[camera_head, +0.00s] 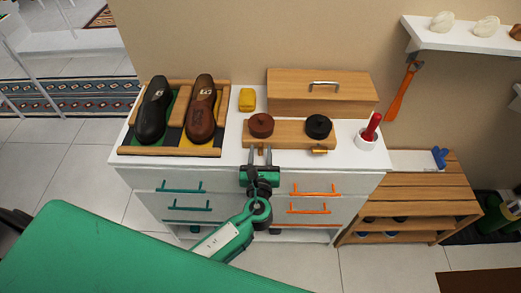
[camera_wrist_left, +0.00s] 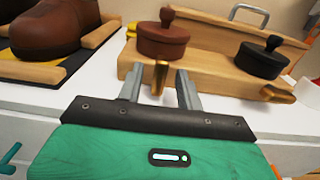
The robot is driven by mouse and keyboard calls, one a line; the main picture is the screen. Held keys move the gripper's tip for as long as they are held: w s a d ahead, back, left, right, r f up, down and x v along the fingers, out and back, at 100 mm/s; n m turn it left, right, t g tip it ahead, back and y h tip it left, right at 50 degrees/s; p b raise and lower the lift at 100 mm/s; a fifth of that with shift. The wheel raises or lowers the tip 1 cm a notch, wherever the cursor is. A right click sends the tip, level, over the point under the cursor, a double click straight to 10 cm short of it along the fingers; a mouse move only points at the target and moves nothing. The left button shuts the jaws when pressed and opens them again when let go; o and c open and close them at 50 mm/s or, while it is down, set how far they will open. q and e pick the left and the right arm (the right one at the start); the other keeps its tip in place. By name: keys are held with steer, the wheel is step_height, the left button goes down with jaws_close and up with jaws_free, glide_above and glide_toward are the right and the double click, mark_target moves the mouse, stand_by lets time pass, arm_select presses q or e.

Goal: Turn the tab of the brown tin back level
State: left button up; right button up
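The brown tin (camera_head: 261,125) sits on a light wooden stand (camera_head: 290,130) on the white cabinet. It also shows in the left wrist view (camera_wrist_left: 162,42), with a knob on its lid. Its brass tab (camera_wrist_left: 160,78) stands upright at the front of the stand. The black tin (camera_head: 318,126) is to its right, and its brass tab (camera_head: 320,151) lies about level. My left gripper (camera_head: 260,154) is open, its fingers on either side of the brown tin's tab, with gaps visible in the wrist view. Whether the tab lies fully between the fingertips is hard to tell. My right gripper is not in view.
A shoe tray (camera_head: 129,151) with a black and a brown shoe is at the left. A yellow block (camera_head: 247,99) and a wooden box (camera_head: 322,88) stand behind. A white cup (camera_head: 366,140) with a red-handled item is at the right. The cabinet's front strip is mostly clear.

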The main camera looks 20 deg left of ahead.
arm_select(q)
steer(key=shift+w, duration=0.3)
jaws_close()
